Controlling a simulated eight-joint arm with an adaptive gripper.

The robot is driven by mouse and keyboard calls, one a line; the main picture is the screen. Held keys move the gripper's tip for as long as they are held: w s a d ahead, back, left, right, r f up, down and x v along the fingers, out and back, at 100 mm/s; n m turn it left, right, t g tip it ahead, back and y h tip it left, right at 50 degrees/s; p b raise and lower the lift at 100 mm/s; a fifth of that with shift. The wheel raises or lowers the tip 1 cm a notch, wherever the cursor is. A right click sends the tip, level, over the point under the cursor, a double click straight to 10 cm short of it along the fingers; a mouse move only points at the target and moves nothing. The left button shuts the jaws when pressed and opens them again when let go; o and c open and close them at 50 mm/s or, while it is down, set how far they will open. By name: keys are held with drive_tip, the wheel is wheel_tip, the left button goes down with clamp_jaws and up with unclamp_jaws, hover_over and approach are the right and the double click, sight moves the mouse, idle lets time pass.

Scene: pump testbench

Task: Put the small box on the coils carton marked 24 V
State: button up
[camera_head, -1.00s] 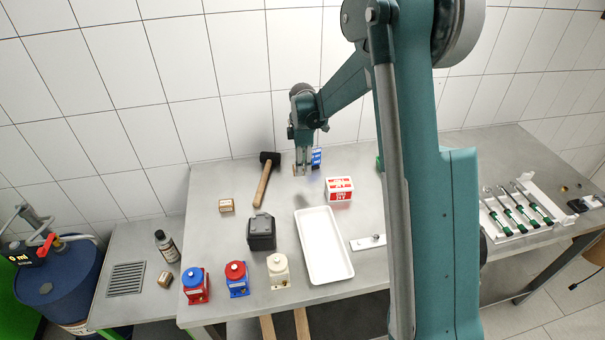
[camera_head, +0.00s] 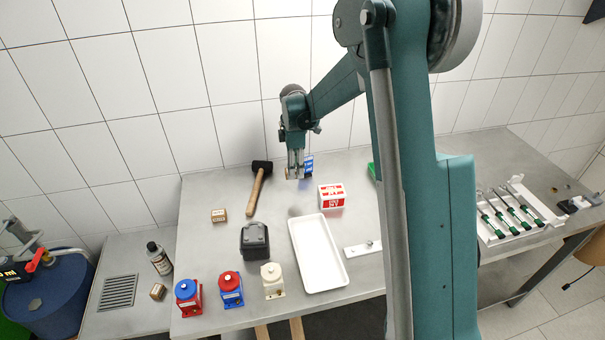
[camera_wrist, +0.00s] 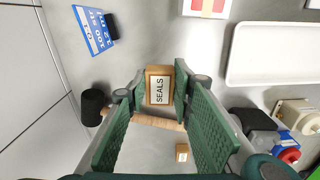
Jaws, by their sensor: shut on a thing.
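My gripper (camera_head: 295,176) is shut on a small brown box (camera_wrist: 159,88) with a white label reading SEALS. The box sits between the two fingertips in the wrist view; in the head view it is mostly hidden by the fingers. A red-and-white carton (camera_head: 331,196) stands to the right of and nearer than the gripper. Its edge shows at the top of the wrist view (camera_wrist: 206,8). I cannot read the voltage on either carton surely.
A black-headed mallet (camera_head: 256,188) lies left of the gripper. Another small brown box (camera_head: 219,215) stands left of it. A white tray (camera_head: 318,252), a dark grey block (camera_head: 255,240) and red, blue and white pump-like units (camera_head: 231,290) stand nearer the front.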

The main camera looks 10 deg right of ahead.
wheel_tip(320, 180, up, 7)
hover_over(335, 190)
drive_tip(key=shift+a+n, duration=0.1)
drive_tip(key=shift+n, duration=0.3)
drive_tip(key=shift+f, duration=0.15)
drive_tip(key=shift+f, duration=3.05)
drive_tip(key=shift+f, duration=1.85)
drive_tip(key=shift+f+b, duration=0.2)
drive_tip(key=shift+b, duration=0.1)
drive_tip(key=o, duration=0.9)
